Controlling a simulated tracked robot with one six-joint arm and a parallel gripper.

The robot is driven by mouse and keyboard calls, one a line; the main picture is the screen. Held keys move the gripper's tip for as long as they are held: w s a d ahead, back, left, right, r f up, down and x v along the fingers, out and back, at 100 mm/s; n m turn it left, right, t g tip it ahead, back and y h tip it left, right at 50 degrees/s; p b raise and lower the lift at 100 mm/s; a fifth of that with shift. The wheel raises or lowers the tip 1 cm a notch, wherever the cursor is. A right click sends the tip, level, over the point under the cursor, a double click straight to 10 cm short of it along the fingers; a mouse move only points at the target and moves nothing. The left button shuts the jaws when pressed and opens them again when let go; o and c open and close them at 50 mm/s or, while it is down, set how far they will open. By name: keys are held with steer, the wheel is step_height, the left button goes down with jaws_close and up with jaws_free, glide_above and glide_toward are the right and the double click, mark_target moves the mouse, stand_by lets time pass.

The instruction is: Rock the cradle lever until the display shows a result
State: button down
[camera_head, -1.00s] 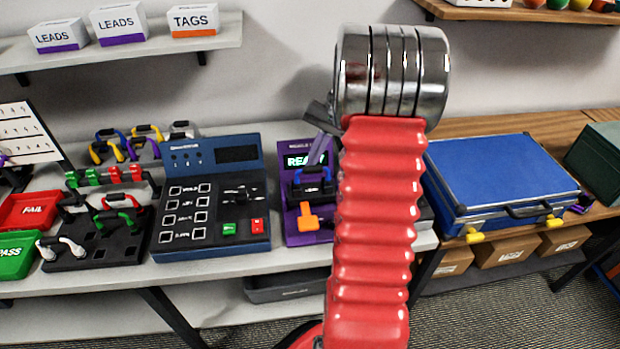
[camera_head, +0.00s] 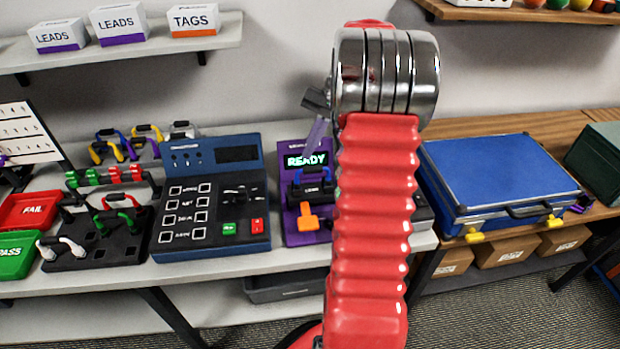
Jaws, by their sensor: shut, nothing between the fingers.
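The purple tester (camera_head: 291,225) stands on the bench, its right side hidden behind my red arm. Its display (camera_head: 307,160) reads "READY" in pale green letters. The orange lever (camera_head: 308,219) is low on its front. A blue-handled lead (camera_head: 312,186) sits across the tester between display and lever. My gripper (camera_head: 311,152) points down in front of the display, above the blue lead. Its slim fingers look closed and empty, and apart from the lever, though depth is hard to judge.
A blue-grey test unit (camera_head: 240,155) stands just left of the tester. A blue case (camera_head: 500,170) lies to the right, beyond my arm. Lead racks and the red FAIL (camera_head: 28,210) and green PASS (camera_head: 14,255) trays are at the left.

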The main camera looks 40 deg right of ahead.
steer(key=shift+w+d+r, duration=0.45)
steer(key=shift+w+r, duration=0.15)
stand_by(0.6)
steer(key=s+a+r+n+h, duration=0.2)
steer(key=a+r+n, duration=0.15)
steer(key=a, duration=0.65)
steer(key=s+a+r+n+h, duration=0.25)
steer(key=a+r, duration=0.25)
steer(key=a, duration=0.5)
steer(key=s+a+f+n+t, duration=0.1)
steer(key=s+a+n+t, duration=0.3)
steer(key=s+a, duration=0.8)
steer(key=shift+s+a+f+n+t+h, duration=0.15)
steer(key=shift+a+f+n+t+h, duration=0.15)
steer(key=shift+a+n+h, duration=0.2)
